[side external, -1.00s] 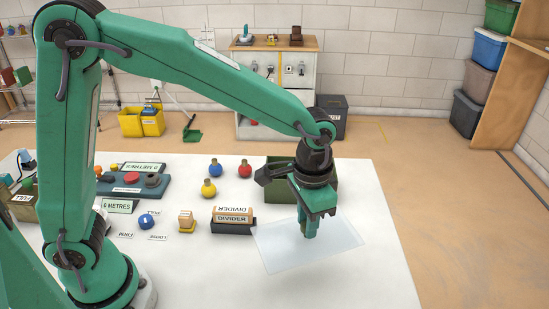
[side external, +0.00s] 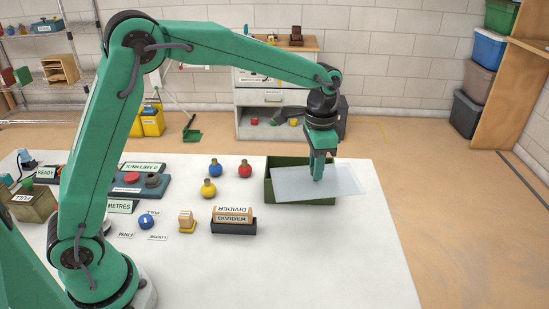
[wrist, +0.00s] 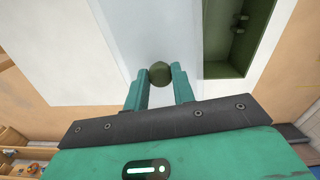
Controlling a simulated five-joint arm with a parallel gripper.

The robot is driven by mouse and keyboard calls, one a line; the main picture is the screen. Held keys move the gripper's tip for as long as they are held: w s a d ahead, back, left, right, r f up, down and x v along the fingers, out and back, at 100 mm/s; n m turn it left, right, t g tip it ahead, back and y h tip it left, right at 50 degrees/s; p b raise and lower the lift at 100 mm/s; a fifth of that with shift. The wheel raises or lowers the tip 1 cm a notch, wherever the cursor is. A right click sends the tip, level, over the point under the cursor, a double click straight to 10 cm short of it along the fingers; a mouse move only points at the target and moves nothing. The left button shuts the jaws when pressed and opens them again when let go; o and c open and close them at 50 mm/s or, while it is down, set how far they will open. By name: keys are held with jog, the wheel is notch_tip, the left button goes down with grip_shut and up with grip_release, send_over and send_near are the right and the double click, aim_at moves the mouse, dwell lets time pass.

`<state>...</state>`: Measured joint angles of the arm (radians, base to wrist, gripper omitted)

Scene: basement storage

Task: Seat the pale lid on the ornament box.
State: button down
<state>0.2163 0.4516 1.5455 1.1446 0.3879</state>
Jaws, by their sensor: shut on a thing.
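The ornament box (side external: 281,161) is an open green box near the table's back right edge; it also shows at the right of the wrist view (wrist: 239,38). The pale lid (side external: 343,181) is a thin, translucent sheet overlapping the box's front and right. It reaches past the box's right side, and part of the box's inside stays uncovered at the back left. My gripper (side external: 318,178) is shut on the lid's round dark green knob (wrist: 160,73), seen between the fingers in the wrist view. I cannot tell whether the lid touches the rim.
A divider block (side external: 233,219) in a dark holder stands left of the box. Red (side external: 245,171), blue (side external: 215,170) and yellow (side external: 208,188) ornaments stand further left. The white table (side external: 330,255) is clear in front and to the right.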

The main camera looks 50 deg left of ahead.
jog(key=w+a+r+m, duration=0.1)
jog(key=w+a+m, duration=0.1)
jog(key=w+a, duration=0.5)
jog(key=a, duration=0.4)
jog(key=shift+r, duration=0.25)
jog(key=shift+a+f, duration=0.1)
jog(key=shift+f, duration=0.1)
jog(key=shift+s+f, duration=0.1)
jog(key=shift+f, duration=2.6)
jog(key=shift+f, duration=0.6)
jog(key=c, duration=0.6)
grip_release()
jog(key=shift+r, duration=0.2)
jog(key=shift+r, duration=3.3)
jog(key=shift+r, duration=0.15)
